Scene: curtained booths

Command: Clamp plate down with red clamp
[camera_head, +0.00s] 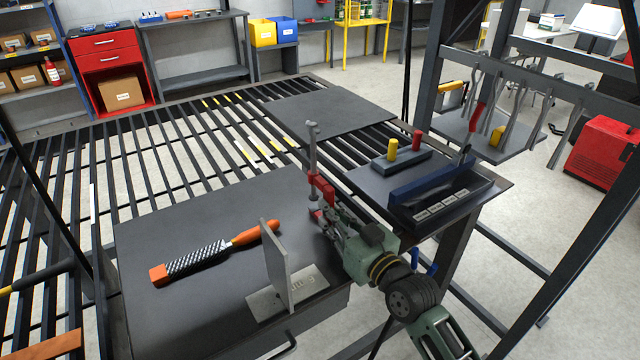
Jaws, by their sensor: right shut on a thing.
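The red clamp (321,187) stands upright near the back right of the dark work table (185,325), its grey bar pointing up. My right gripper (332,216) is shut on the clamp's lower part, which it partly hides. I cannot tell whether the clamp touches the table. A grey angled metal plate (276,258) with one upright side and a flat foot stands at the front of this table, apart from the clamp. A flat dark plate (330,112) lies on the slatted bench behind. My left gripper is not in view.
An orange-handled rasp (195,262) lies left of the angled plate. Right of the clamp, a side shelf holds a dark tray (440,205) and a block with yellow and red pegs (402,162). A dark frame (530,68) with hanging clamps rises at right. The table's left back is clear.

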